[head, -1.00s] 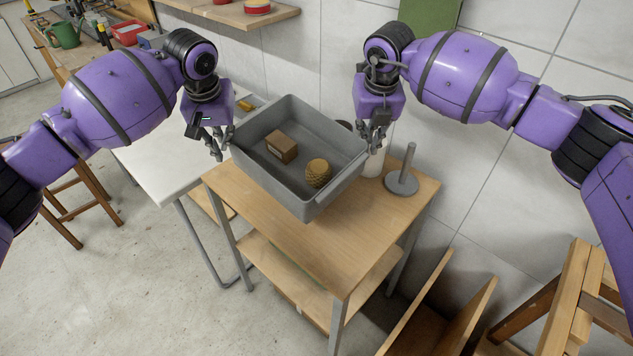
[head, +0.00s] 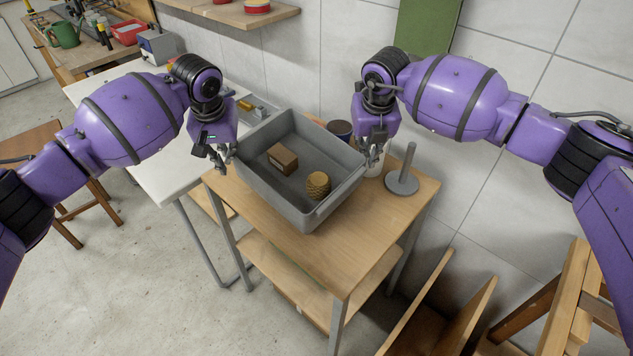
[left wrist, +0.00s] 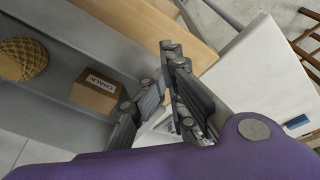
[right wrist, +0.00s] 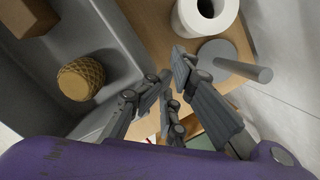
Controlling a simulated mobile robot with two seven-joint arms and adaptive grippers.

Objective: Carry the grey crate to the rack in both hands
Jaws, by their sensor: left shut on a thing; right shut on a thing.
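The grey crate (head: 262,187) is level over the wooden top of a two-tier stand (head: 376,225), which looks like the rack. I cannot tell whether its base touches the top.
A grey upright peg on a round base (head: 403,183) stands right of the crate. A white roll (right wrist: 205,12) and a dark round tin (head: 340,129) stand close behind its right side. A white bench (head: 160,165) is at the left. The stand's front top is clear.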

